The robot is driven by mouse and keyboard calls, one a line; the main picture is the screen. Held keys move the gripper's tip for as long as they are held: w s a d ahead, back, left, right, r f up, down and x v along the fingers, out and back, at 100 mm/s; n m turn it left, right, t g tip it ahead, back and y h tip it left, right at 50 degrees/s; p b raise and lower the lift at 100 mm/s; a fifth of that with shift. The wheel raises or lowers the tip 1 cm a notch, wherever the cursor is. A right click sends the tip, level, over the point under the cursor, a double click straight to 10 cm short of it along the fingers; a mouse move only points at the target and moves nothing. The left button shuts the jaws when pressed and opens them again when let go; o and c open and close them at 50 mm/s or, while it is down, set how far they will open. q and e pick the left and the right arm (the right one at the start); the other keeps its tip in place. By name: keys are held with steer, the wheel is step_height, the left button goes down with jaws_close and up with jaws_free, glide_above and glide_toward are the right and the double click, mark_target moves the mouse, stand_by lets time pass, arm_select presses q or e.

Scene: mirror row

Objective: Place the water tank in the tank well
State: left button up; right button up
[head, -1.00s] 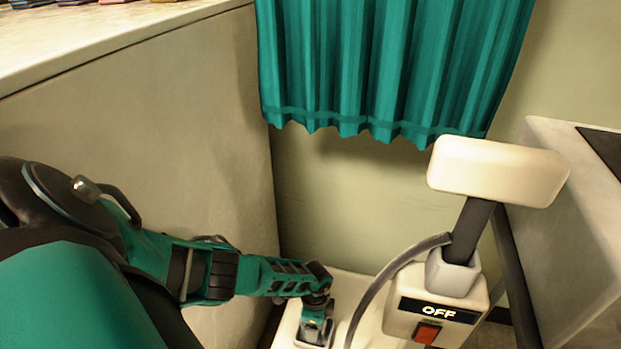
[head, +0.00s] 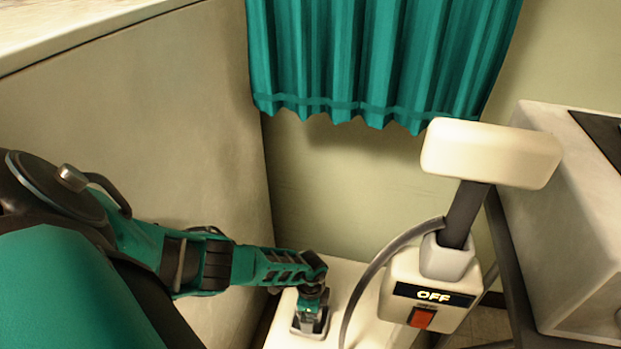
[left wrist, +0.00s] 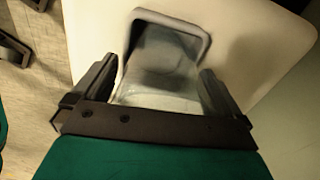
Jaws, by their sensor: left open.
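My left gripper (head: 311,318) points down at the white appliance base (head: 347,272), its fingers apart. In the left wrist view its open fingers (left wrist: 160,95) stand either side of a grey-rimmed opening (left wrist: 205,42) in the base. A pale grey, glassy body (left wrist: 160,85), apparently the water tank, shows inside that rim, between the fingers. The rim looks like the edge of the tank well. I cannot tell how deep the tank sits or whether the fingers touch it. In the head view the gripper mostly hides this spot. My right gripper is not in view.
A white unit with an OFF display (head: 433,296), a red switch (head: 422,317) and a padded head (head: 490,153) on a post stands right of the gripper. A grey hose (head: 372,270) curves between them. A teal curtain (head: 380,60) hangs behind; a pale cabinet (head: 140,120) stands left.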

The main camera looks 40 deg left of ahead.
arm_select(q)
steer(key=shift+r+p, duration=0.5)
steer(key=shift+r, duration=0.15)
step_height(320, 180, up, 11)
steer(key=p, duration=0.8)
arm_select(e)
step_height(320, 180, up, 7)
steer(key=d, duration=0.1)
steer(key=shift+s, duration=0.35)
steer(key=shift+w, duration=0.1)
